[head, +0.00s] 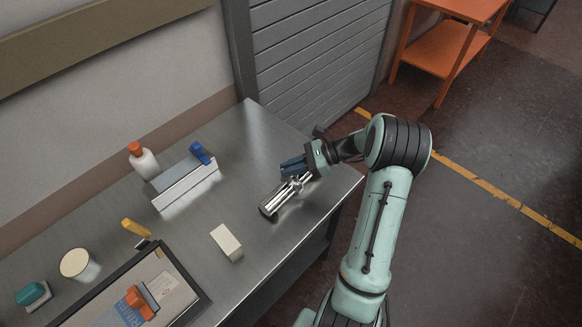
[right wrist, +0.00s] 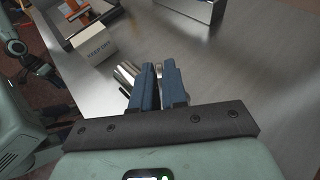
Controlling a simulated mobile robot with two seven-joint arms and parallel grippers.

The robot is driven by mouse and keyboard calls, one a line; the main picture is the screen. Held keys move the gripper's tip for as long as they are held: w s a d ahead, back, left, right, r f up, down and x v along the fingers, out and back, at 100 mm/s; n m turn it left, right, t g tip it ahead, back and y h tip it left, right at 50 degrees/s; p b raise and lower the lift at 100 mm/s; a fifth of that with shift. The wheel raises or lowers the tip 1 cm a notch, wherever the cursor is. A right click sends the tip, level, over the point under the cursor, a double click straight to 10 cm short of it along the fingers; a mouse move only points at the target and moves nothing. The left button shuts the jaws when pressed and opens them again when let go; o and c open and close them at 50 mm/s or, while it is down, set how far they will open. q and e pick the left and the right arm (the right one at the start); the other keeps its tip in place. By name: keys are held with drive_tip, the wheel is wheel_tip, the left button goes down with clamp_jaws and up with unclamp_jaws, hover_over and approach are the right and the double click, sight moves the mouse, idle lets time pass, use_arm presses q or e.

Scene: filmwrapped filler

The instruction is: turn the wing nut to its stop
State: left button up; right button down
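A shiny metal fitting with a cylindrical body (head: 270,208) lies towards the right end of the steel table. Slim bright parts show at its end nearest my right gripper; I cannot make out the wing nut's wings clearly. My right gripper (head: 293,166) has its blue fingers right at that end. In the right wrist view the fingers (right wrist: 158,85) are close together with a narrow gap, and bright metal (right wrist: 127,74) shows past them. The fingers hide whatever is between them, so I cannot tell if they grip it. I do not make out my left gripper.
A pale box (head: 226,243) stands left of the fitting. Further left are a metal holder (head: 188,187) with a blue item, an orange-capped bottle (head: 143,161), a yellow item (head: 136,228), a cup (head: 79,264) and a dark-framed tray (head: 196,296). The table (head: 250,140) is bare behind the fitting.

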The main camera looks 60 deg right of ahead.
drive_tip(key=shift+r+m+t+h+p, duration=0.15)
drive_tip(key=shift+m+t+h+p, duration=0.45)
drive_tip(key=shift+m+h+p, duration=0.25)
drive_tip(key=shift+m+t+h+p, duration=0.4)
drive_tip(key=shift+m+t+h, duration=0.1)
drive_tip(key=shift+m+h, duration=0.65)
drive_tip(key=shift+m+t+h, duration=0.3)
drive_tip(key=shift+m+h, duration=0.5)
use_arm(q)
drive_tip(key=shift+w+r, duration=0.5)
drive_tip(key=shift+r, duration=0.25)
drive_tip(key=shift+w+r, duration=0.5)
drive_tip(key=shift+r, duration=0.25)
use_arm(e)
drive_tip(key=shift+d+m+h, duration=0.1)
drive_tip(key=shift+m+h, duration=1)
drive_tip(key=shift+h, duration=0.3)
drive_tip(key=c, duration=1.2)
unclamp_jaws()
drive_tip(key=shift+c, duration=0.2)
